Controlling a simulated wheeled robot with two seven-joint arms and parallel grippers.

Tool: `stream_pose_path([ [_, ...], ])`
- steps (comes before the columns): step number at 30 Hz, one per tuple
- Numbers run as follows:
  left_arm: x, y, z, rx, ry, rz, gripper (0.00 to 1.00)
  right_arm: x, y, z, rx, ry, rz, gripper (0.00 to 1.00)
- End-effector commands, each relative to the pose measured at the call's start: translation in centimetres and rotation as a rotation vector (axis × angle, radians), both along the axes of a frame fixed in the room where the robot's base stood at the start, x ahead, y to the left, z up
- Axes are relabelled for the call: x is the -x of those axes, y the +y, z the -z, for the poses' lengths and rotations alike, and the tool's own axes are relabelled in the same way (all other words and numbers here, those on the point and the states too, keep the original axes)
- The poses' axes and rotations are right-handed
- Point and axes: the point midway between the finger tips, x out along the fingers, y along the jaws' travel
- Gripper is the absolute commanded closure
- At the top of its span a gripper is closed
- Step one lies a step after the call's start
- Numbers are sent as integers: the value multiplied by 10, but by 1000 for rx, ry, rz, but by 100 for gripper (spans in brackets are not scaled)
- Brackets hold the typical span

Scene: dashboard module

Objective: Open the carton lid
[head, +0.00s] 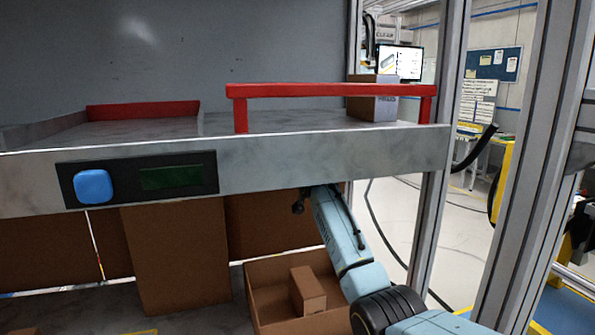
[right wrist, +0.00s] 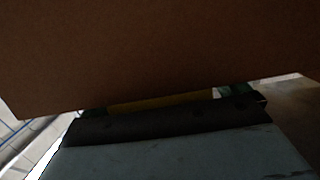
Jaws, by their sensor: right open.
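A brown carton (head: 262,278) stands below the metal shelf in the head view, open at the top on the side I see, with a small brown box (head: 308,289) inside. A brown cardboard panel (head: 275,222) stands behind it; I cannot tell whether this is its lid. My right arm reaches up under the shelf, and its gripper is hidden there in the head view. In the right wrist view a broad cardboard panel (right wrist: 160,45) fills the upper part, close in front of my right gripper (right wrist: 165,101). The gripper is open, its fingertips mostly hidden; contact is unclear. My left gripper is not in view.
The metal shelf (head: 300,160) overhangs the cartons, with a red rail (head: 320,90), a blue button (head: 94,186) and a small box (head: 372,105). A tall brown carton (head: 175,255) stands left of the open one. A metal post (head: 430,240) stands to the right.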

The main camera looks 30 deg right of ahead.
Motion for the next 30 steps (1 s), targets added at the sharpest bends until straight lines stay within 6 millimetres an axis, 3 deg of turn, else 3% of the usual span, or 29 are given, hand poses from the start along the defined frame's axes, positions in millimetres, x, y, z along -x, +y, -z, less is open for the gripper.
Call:
stream_pose_path([
  [15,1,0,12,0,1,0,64,58,16,-14,3,-15,-3,0],
  [29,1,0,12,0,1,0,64,66,19,-18,4,-17,-3,0],
  [30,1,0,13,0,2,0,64,66,19,-18,5,-16,-3,5],
])
